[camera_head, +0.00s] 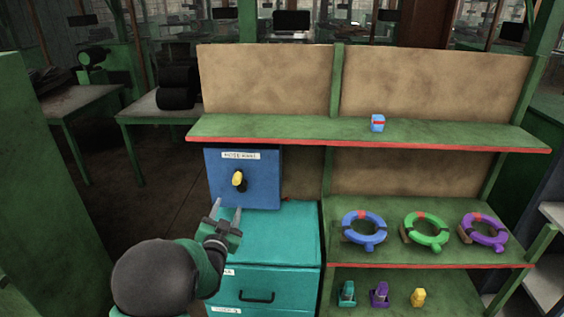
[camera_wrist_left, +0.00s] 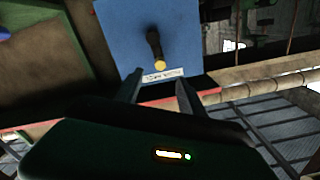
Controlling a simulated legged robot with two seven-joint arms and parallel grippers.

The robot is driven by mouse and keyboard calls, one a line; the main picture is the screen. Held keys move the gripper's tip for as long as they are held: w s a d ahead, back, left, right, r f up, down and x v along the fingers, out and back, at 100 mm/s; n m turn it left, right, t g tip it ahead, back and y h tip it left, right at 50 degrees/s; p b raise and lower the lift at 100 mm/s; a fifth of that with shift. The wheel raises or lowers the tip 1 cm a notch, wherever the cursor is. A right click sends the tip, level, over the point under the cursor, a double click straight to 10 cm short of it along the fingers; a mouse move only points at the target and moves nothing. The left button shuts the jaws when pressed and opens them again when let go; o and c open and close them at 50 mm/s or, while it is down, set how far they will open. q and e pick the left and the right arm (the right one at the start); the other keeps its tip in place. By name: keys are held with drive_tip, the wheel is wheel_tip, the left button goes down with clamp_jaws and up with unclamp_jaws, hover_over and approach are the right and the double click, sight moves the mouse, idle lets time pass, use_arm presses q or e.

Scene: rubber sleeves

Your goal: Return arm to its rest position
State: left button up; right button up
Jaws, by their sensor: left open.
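My left gripper (camera_head: 228,214) comes in from the lower left in the head view. It is open and empty, in front of the teal cabinet and just below a knob. It also shows in the left wrist view (camera_wrist_left: 158,88), its two fingers apart with nothing between them. The blue box (camera_head: 262,190) with a white label stands on the teal cabinet. On its front is a dark knob with a yellow tip (camera_head: 238,179). In the left wrist view the blue box (camera_wrist_left: 185,30) is seen beyond the fingertips, apart from them. My right gripper is not in view.
The teal cabinet (camera_head: 290,240) has drawers with a dark handle. The upper shelf (camera_head: 440,136) bears a small blue and red block (camera_head: 377,123). The middle shelf holds blue (camera_head: 348,228), green (camera_head: 411,236) and purple (camera_head: 468,236) rings. Small coloured pieces stand below. A green panel is at left.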

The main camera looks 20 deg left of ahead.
use_arm(q)
drive_tip(key=s+d+f+n+g+h, duration=0.2)
drive_tip(key=s+d+f+g+h, duration=0.1)
drive_tip(key=s+d+f+g, duration=0.9)
drive_tip(key=s+d+g, duration=0.1)
drive_tip(key=s, duration=0.8)
drive_tip(key=s+d+f+g+h, duration=0.1)
drive_tip(key=s+d+f, duration=0.1)
drive_tip(key=s, duration=0.8)
drive_tip(key=shift+f+n+g, duration=0.25)
drive_tip(key=shift+n+g, duration=0.05)
drive_tip(key=shift+g, duration=0.1)
